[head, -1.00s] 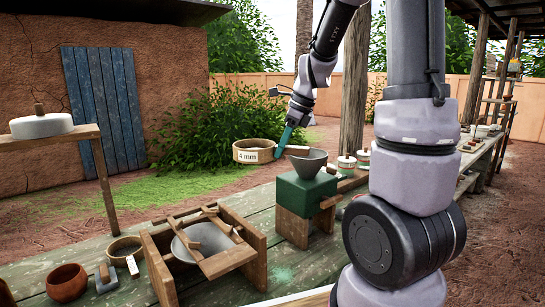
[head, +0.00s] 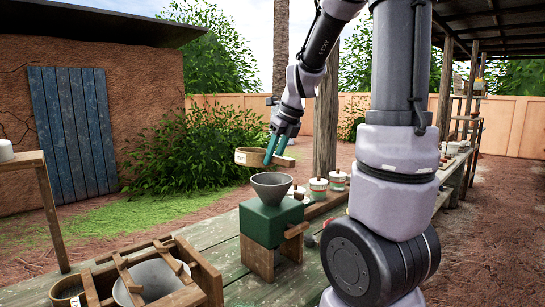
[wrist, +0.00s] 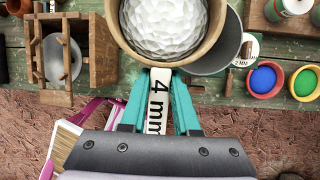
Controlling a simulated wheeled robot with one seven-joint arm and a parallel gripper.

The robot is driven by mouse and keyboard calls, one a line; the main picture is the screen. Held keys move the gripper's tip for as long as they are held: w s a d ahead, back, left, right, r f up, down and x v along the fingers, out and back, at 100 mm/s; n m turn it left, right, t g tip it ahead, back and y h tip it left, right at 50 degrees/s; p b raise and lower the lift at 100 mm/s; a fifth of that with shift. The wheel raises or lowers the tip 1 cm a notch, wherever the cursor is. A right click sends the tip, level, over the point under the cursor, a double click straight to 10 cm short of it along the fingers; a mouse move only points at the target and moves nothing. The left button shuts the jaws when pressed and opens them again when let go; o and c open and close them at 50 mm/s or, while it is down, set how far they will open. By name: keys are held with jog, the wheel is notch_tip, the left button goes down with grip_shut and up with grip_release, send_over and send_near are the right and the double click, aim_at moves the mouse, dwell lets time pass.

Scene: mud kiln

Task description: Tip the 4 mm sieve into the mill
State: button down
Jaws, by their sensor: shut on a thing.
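The 4 mm sieve (head: 249,157) is a round, wooden-rimmed sieve, held in the air just above and slightly left of the mill's hopper in the head view. In the wrist view the sieve (wrist: 219,12) holds a white, dimpled mass and looks roughly level. My gripper (head: 273,154) is shut on its handle, which carries the "4 mm" label; it also shows in the wrist view (wrist: 157,82). The mill (head: 265,222) is a green block on a wooden stand with a grey funnel (head: 271,187) on top. In the wrist view the sieve partly covers the grey funnel (wrist: 222,55).
A wooden frame holding a grey bowl (head: 150,279) stands at front left on the bench. Several small lidded pots (head: 318,188) stand behind the mill. In the wrist view, blue (wrist: 264,80) and green (wrist: 305,83) pots sit right of the funnel. A brush (wrist: 62,150) lies below left.

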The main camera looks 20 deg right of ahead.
jog(key=y, duration=0.1)
jog(key=f+g+y, duration=0.1)
jog(key=y, duration=0.1)
jog(key=f+m+y, duration=0.1)
jog(key=shift+w+d, duration=0.15)
jog(key=shift+d, duration=0.15)
jog(key=shift+w+d+f+m+g+y, duration=0.2)
jog(key=shift+d+m+g+y, duration=0.3)
jog(key=shift+y, duration=1.15)
jog(key=shift+w+d+f+m+g+y, duration=0.25)
jog(key=shift+d+y, duration=0.45)
jog(key=shift+y, duration=1)
jog(key=shift+w+d+f+m+g+y, duration=0.15)
jog(key=shift+d+m+g+y, duration=0.35)
jog(key=shift+y, duration=1.15)
jog(key=shift+d, duration=0.1)
jog(key=shift+r, duration=0.15)
